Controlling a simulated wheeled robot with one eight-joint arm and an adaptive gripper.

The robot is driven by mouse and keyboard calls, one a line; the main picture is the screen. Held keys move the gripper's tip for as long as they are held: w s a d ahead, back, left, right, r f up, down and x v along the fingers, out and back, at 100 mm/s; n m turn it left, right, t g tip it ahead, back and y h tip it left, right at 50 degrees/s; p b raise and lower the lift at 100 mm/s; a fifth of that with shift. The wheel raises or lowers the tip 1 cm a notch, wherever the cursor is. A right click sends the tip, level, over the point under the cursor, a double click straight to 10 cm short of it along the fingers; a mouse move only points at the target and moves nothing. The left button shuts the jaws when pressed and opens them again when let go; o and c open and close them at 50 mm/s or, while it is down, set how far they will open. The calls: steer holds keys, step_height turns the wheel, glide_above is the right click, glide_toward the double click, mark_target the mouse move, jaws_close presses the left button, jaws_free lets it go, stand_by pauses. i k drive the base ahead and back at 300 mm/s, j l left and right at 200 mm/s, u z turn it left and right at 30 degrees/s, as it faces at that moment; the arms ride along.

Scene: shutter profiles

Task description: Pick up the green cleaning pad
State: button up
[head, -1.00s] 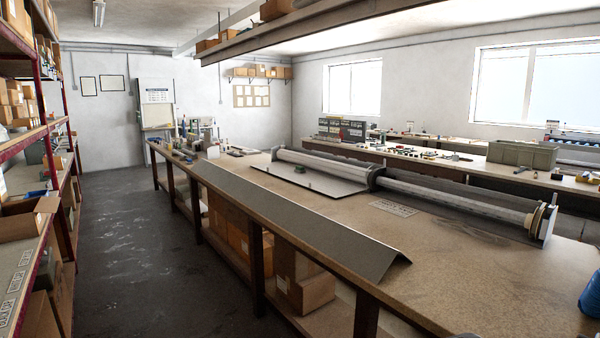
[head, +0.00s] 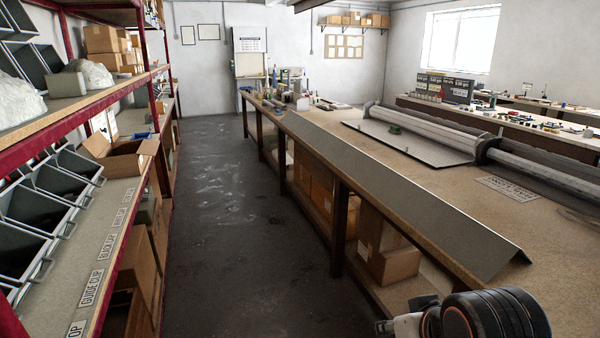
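A small green object (head: 395,129) lies on the pale flat panel (head: 425,150) on the long workbench. It is too small to tell for sure that it is the green cleaning pad. Part of my own arm shows at the bottom right, in front of the bench. My gripper's fingers are not in view.
The long workbench (head: 480,195) carries an angled grey metal profile (head: 400,190) along its near edge and a long roller tube (head: 430,128). Shelving (head: 130,205) with bins and boxes stands on the left. The floor aisle (head: 225,230) between them is clear.

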mark_target(395, 129)
steer(key=i+j+u, duration=0.1)
steer(key=i+u, duration=0.15)
steer(key=i, duration=0.75)
steer(key=i+u, duration=0.25)
steer(key=i, duration=2.85)
steer(key=i+z, duration=0.15)
steer(key=i, duration=0.8)
steer(key=i+j+z, duration=0.15)
steer(key=i, duration=0.8)
steer(key=i+l+z, duration=0.1)
steer(key=i+z, duration=0.15)
steer(key=z, duration=0.2)
steer(key=i+z, duration=0.6)
steer(key=z, duration=0.25)
steer(key=i+j+z, duration=0.2)
steer(key=z, duration=0.2)
steer(key=i, duration=0.05)
